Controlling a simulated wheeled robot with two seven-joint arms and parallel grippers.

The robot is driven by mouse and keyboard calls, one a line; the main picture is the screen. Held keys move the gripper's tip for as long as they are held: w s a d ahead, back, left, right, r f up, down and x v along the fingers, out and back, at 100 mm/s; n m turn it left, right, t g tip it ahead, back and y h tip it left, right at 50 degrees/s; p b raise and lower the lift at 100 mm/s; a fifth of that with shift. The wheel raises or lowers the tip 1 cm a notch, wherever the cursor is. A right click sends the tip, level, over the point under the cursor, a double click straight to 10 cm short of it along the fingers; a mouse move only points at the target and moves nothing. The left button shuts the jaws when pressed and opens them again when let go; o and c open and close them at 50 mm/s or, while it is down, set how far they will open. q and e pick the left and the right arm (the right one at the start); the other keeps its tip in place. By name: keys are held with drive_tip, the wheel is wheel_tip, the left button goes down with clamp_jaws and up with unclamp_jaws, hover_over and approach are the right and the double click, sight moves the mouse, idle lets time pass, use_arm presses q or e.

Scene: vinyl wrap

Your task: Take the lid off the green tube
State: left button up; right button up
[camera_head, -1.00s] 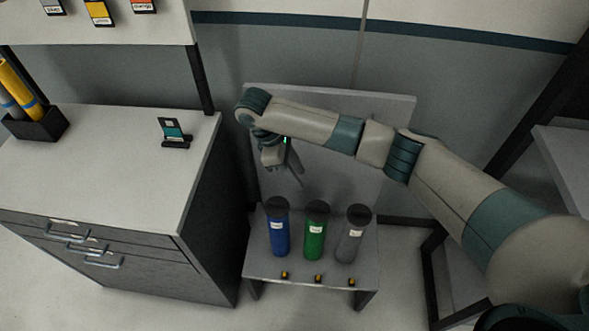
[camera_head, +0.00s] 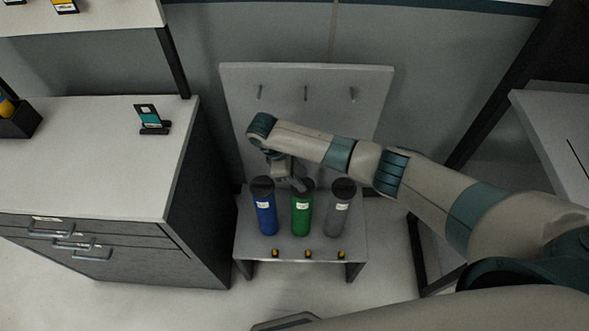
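The green tube (camera_head: 301,215) stands upright in the middle of a row on a small grey stand, with a white label and a dark lid (camera_head: 303,185) on top. A blue tube (camera_head: 265,215) stands to its left and a grey tube (camera_head: 338,217) to its right, both with dark lids. My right gripper (camera_head: 299,184) points down at the green tube's lid and partly covers it. I cannot tell whether it touches the lid, and its finger opening is too small to make out. My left gripper is out of view.
The stand (camera_head: 300,251) has small yellow-and-black pieces along its front edge and a back panel (camera_head: 375,90) with pegs. A drawer cabinet (camera_head: 90,150) stands at left, carrying a small card holder (camera_head: 152,121). A grey shelf (camera_head: 560,130) is at right.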

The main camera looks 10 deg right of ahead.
drive_tip(key=shift+s+d+f, duration=0.1)
drive_tip(key=shift+d+f, duration=0.1)
drive_tip(key=shift+f, duration=0.4)
drive_tip(key=shift+c, duration=0.3)
clamp_jaws()
drive_tip(key=shift+r, duration=0.15)
drive_tip(key=shift+r+p, duration=1.45)
drive_tip(key=shift+p, duration=0.5)
